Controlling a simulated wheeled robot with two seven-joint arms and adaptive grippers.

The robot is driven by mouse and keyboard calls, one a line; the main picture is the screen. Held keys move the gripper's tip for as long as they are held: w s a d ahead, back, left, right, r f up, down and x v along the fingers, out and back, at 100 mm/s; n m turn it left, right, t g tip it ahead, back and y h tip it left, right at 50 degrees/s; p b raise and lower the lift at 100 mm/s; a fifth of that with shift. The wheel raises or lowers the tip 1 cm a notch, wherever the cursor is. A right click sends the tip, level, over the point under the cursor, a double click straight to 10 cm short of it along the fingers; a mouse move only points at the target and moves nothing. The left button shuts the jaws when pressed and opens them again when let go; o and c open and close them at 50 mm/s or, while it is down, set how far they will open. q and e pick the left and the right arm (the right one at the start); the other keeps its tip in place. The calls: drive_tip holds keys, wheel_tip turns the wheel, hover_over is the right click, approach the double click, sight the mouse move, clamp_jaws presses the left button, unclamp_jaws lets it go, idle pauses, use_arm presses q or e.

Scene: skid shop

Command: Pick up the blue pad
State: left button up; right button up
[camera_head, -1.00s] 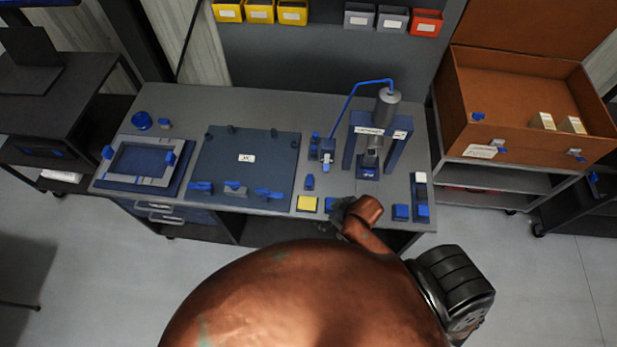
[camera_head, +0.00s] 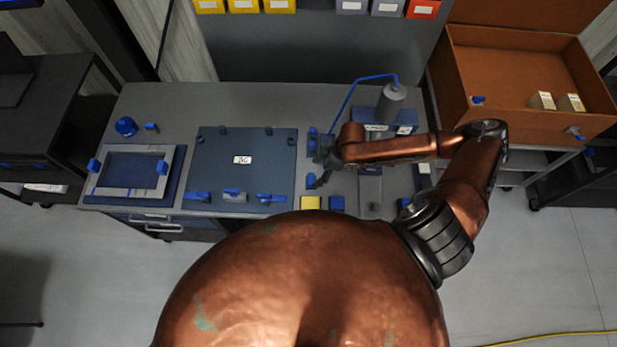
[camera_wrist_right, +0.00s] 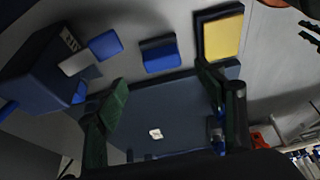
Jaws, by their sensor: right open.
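A small blue pad (camera_head: 337,203) lies near the bench's front edge, just right of the yellow pad (camera_head: 310,202). Another small blue block (camera_head: 310,180) lies behind the yellow pad, beside my right gripper (camera_head: 321,174). In the right wrist view, my right gripper (camera_wrist_right: 163,86) is open with nothing between its fingers. That view shows a blue block (camera_wrist_right: 160,53) beyond the fingertips, apart from them, and the yellow pad (camera_wrist_right: 223,37) to its right. I cannot tell for certain which blue piece this is. My left gripper is not in view.
A dark blue board (camera_head: 242,176) with clamps lies left of the gripper. A press (camera_head: 392,105) stands behind my right arm, which partly hides it. A grey frame (camera_head: 104,184) lies at the left. A brown case (camera_head: 480,115) stands open at the right.

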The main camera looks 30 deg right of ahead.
sight(312, 179)
drive_tip(key=shift+x, duration=0.95)
drive_tip(key=p+x, duration=0.1)
drive_tip(key=x, duration=0.3)
drive_tip(key=shift+s+a+f, duration=0.1)
drive_tip(key=shift+s+f, duration=0.05)
drive_tip(key=shift+f, duration=0.05)
drive_tip(key=shift+a+f, duration=0.1)
drive_tip(key=shift+f, duration=0.2)
drive_tip(key=c, duration=1.3)
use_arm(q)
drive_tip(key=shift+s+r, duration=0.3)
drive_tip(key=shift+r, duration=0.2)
use_arm(e)
drive_tip(key=shift+c, duration=0.2)
drive_tip(key=shift+r, duration=0.1)
